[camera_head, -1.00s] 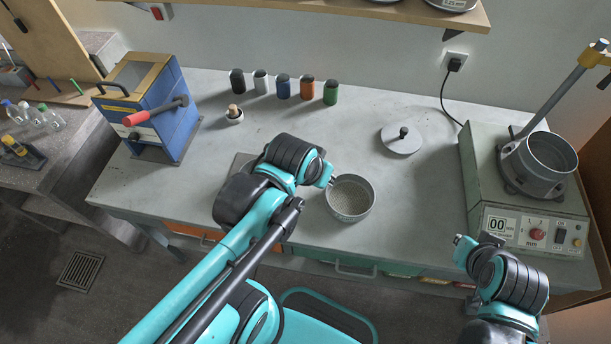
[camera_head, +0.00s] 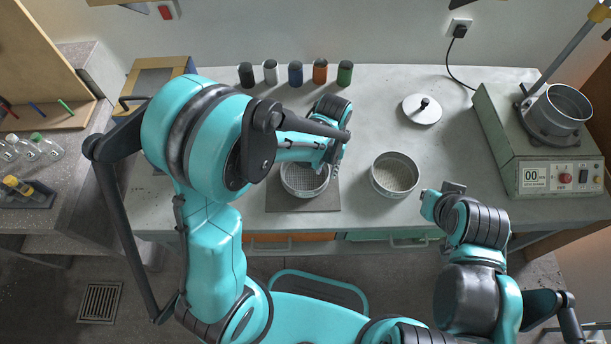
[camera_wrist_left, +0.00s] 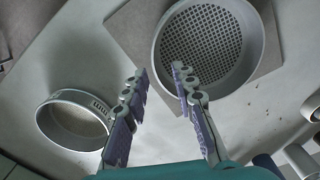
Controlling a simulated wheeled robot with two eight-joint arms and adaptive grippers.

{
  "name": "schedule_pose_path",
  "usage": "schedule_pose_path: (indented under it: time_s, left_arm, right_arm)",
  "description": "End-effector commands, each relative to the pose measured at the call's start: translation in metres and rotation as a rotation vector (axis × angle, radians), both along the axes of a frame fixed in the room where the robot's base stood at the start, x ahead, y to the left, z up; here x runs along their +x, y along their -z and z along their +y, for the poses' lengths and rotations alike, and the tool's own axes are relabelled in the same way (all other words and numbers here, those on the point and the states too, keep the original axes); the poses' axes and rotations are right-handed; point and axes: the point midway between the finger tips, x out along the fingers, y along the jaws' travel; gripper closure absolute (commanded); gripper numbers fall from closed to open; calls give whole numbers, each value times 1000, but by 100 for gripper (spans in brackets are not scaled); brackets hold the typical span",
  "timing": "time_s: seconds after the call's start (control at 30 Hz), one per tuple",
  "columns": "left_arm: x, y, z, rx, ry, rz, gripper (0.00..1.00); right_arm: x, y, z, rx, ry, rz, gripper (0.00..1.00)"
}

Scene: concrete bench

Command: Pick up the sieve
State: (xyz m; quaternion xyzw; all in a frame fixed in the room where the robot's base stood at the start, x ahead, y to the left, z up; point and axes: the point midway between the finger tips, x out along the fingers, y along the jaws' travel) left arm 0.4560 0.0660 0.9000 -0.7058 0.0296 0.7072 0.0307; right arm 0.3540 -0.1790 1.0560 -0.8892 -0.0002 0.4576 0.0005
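The sieve (camera_wrist_left: 212,40) is a round metal ring with a perforated floor. In the head view the sieve (camera_head: 300,182) sits on a dark square mat (camera_head: 325,205), partly hidden by my left arm. My left gripper (camera_head: 334,160) is beside its right rim. In the wrist view my left gripper (camera_wrist_left: 160,72) has its fingers apart and nothing between them; one fingertip overlaps the sieve's near rim. I cannot tell whether it touches. My right gripper (camera_head: 440,197) is over the bench's front edge; its fingers are too unclear to judge.
A machine (camera_head: 545,145) fills the right. Several jars (camera_head: 295,73) line the back.

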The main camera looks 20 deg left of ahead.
Motion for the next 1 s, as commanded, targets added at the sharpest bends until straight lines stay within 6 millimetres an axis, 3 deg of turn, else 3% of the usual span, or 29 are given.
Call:
schedule_pose_path:
  time_s: [0.37,0.6,0.7,1.0]
  left_arm:
    - [0,50,-6,0,0,-1,73]
    - [0,50,-6,0,0,-1,76]
    - [0,50,-6,0,0,-1,100]
    - [0,50,-6,0,0,-2,100]
  right_arm:
    - [0,23,0,0,0,0,100]
    - [0,22,0,0,0,0,100]
    - [0,22,0,0,0,0,100]
    - [0,22,0,0,0,0,100]
